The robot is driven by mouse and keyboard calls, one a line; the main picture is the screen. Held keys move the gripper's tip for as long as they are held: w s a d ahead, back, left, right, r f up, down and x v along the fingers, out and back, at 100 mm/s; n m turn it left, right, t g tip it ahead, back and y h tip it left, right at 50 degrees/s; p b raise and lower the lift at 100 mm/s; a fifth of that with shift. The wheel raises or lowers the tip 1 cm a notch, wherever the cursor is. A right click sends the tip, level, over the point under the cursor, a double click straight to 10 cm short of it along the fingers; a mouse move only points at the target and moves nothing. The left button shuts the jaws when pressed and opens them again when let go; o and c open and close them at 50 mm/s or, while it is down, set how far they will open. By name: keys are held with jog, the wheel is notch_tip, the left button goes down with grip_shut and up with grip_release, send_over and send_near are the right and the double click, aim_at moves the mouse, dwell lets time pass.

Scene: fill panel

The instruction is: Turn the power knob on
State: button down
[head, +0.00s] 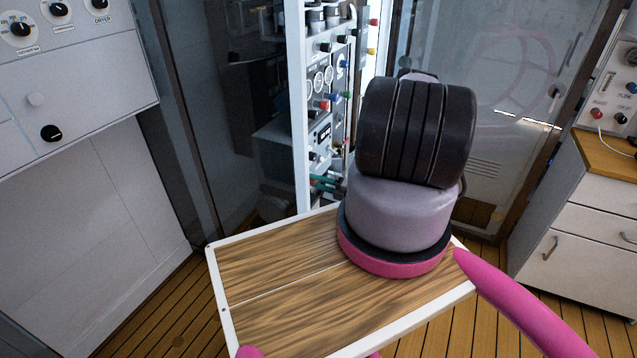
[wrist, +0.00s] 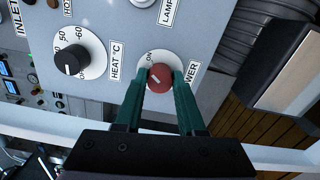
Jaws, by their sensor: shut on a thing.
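The red power knob (wrist: 161,79) shows in the wrist view on a white round dial plate, with "ON" printed above it and a partly covered "POWER" label to its right. My gripper (wrist: 160,72) has its two green fingers on either side of the knob, shut on it. A short pale mark shows on the knob face, slanted; I cannot tell its exact setting. In the head view the green fingers (head: 325,183) show small at the side of the instrument panel (head: 322,130), and the knob is hidden there.
A black heat knob (wrist: 71,60) sits left of the power knob. In the head view, my arm blocks part of the panel's right side. A white post (head: 300,110) stands at the panel's left edge. A white drawer cabinet (head: 575,235) stands at right.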

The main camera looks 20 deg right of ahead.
jog(key=shift+m, duration=0.8)
jog(key=c, duration=0.5)
grip_release()
jog(key=shift+r, duration=0.1)
jog(key=v, duration=1.1)
